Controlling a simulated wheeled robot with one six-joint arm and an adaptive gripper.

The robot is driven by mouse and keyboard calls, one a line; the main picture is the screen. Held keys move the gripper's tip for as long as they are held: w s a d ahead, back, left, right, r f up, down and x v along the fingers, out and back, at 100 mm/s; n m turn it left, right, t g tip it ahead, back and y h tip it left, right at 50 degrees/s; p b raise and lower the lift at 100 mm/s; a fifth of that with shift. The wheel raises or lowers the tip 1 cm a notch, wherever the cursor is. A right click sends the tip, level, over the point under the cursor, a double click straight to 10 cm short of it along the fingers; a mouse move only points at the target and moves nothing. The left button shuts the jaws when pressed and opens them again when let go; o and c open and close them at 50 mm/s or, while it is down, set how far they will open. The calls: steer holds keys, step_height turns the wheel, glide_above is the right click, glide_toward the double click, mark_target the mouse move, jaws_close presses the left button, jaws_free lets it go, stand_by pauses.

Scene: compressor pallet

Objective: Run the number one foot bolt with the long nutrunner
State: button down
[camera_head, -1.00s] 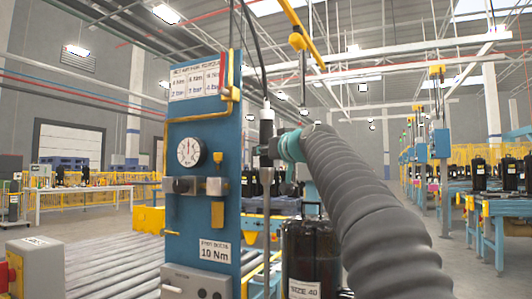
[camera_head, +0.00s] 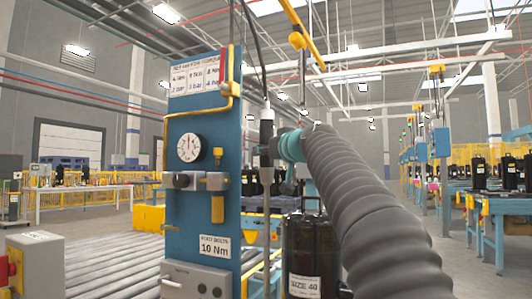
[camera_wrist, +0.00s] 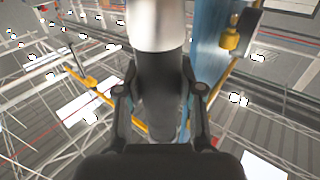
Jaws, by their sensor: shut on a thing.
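My gripper (camera_head: 272,152) is shut on the long nutrunner (camera_head: 266,128), which hangs upright with its long thin shaft pointing down. In the wrist view my gripper's two fingers (camera_wrist: 162,100) close around the tool's dark body, below a silver collar (camera_wrist: 157,25). A black compressor (camera_head: 311,245) labelled SIZE 40 stands just right of the shaft, partly behind my arm. The shaft's lower end and the compressor's feet and bolts are not visible, so I cannot tell whether the tip touches a bolt.
A blue panel (camera_head: 233,180) stands just left of the tool, with a gauge (camera_head: 190,148), valves and a sign (camera_head: 214,247) reading 10 Nm. A roller conveyor (camera_head: 110,262) runs behind it. A grey box (camera_head: 36,262) is at lower left. A yellow overhead arm (camera_head: 297,38) hangs above.

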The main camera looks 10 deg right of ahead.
mark_target(267, 137)
steer(key=shift+f+b, duration=0.65)
steer(key=shift+f, duration=0.1)
stand_by(1.9)
steer(key=shift+r+p, duration=2.35)
steer(key=shift+r, duration=0.35)
